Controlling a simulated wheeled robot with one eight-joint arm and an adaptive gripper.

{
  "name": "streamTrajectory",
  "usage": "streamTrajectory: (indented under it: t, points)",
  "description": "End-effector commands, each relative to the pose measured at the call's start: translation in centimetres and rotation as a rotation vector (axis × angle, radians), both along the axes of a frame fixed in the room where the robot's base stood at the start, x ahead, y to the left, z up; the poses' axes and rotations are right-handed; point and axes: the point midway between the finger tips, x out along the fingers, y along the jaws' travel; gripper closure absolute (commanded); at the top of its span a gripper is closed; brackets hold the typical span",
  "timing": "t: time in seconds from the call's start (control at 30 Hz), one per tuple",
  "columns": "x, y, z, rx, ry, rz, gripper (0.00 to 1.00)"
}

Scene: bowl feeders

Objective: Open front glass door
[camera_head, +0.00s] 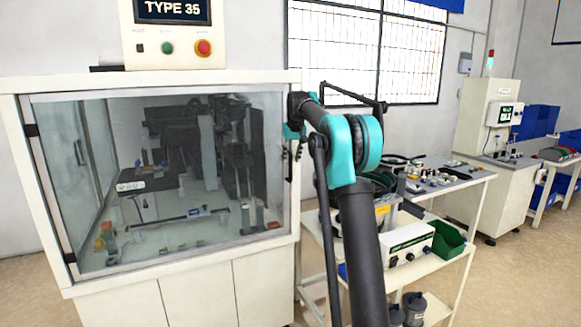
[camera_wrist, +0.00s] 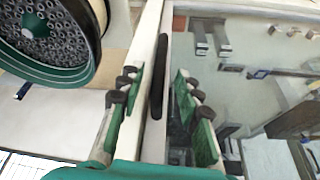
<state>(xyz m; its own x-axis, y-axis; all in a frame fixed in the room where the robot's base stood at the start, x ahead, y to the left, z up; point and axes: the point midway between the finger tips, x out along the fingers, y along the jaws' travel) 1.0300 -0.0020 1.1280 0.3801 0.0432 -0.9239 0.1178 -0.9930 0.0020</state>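The front glass door (camera_head: 180,180) of the white cabinet sits flush in its frame and looks closed. Its dark hinges are on the left edge. In the wrist view the glass (camera_wrist: 245,85) fills the right side, and a slim black handle (camera_wrist: 158,78) runs along the pale door edge. My gripper (camera_wrist: 152,88) is open, with its green-padded fingers spread on either side of the handle. I see a gap on both sides, and cannot tell how deep the handle lies between the fingers. In the head view my gripper (camera_head: 293,132) is at the door's right edge, partly hidden by my arm.
A bowl feeder with a green rim (camera_wrist: 50,42) is close by at upper left in the wrist view. A white cart (camera_head: 455,215) with parts and a green bin (camera_head: 447,240) stands right of the cabinet. Bare floor (camera_head: 520,275) shows at right.

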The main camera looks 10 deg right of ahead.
Motion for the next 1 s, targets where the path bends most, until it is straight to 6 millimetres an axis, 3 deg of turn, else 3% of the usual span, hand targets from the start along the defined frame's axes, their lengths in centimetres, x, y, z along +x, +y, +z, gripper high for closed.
streamTrajectory:
  t: [0.1, 0.3, 0.7, 1.0]
  points:
    - [0.8, 0.1, -1.9, 0.0, 0.0, 0.0, 0.66]
    - [1.7, 0.2, -4.0, 0.0, 0.0, 0.0, 0.66]
    - [1.9, 0.2, -4.6, 0.0, 0.0, 0.0, 0.66]
    - [1.9, 0.2, -4.5, 0.0, 0.0, 0.0, 1.0]
